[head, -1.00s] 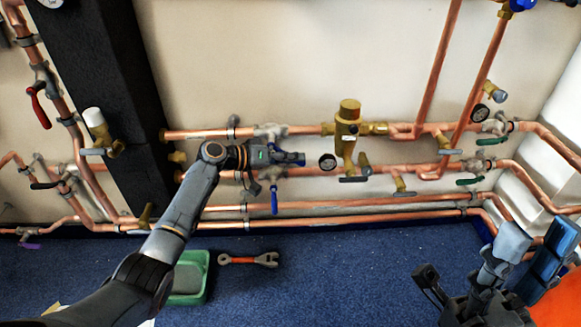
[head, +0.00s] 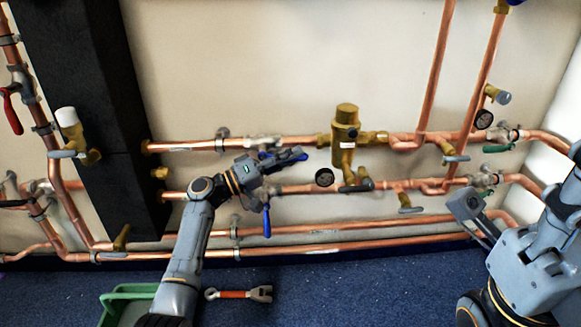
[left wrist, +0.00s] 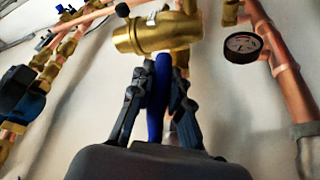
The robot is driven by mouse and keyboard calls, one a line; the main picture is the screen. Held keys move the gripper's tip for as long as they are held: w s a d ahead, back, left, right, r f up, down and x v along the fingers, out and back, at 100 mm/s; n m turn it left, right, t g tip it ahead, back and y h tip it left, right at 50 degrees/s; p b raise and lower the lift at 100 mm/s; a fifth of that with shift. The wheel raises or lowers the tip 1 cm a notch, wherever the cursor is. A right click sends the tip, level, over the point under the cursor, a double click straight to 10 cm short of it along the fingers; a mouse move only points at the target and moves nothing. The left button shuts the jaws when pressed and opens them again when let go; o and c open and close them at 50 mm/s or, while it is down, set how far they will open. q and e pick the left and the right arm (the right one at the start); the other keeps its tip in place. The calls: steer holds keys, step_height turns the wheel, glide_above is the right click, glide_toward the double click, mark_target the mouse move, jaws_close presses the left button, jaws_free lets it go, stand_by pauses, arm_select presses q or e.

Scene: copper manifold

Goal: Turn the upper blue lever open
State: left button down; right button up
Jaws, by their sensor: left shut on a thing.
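The upper blue lever (left wrist: 158,95) stands between the two dark fingers of my left gripper (left wrist: 157,110) in the left wrist view, below a brass valve body (left wrist: 160,33). In the head view my left gripper (head: 290,157) lies just under the upper copper pipe, shut on this lever and covering much of it. A bit of blue (head: 265,156) shows beside the fingers. The lower blue lever (head: 267,222) hangs down from the lower pipe, below the gripper and apart from it. My right arm shows at the right edge; I cannot make out its gripper.
A brass valve (head: 345,135) and a pressure gauge (head: 324,177) stand to the right of the left gripper. A dark column (head: 100,110) is at the left. A green tray (head: 118,296) and a red-handled wrench (head: 236,294) lie on the blue floor.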

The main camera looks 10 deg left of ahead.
arm_select(q)
steer(key=shift+r, duration=0.1)
stand_by(0.3)
steer(key=c, duration=1.3)
jaws_free()
steer(key=shift+a, duration=0.1)
steer(key=v, duration=1.2)
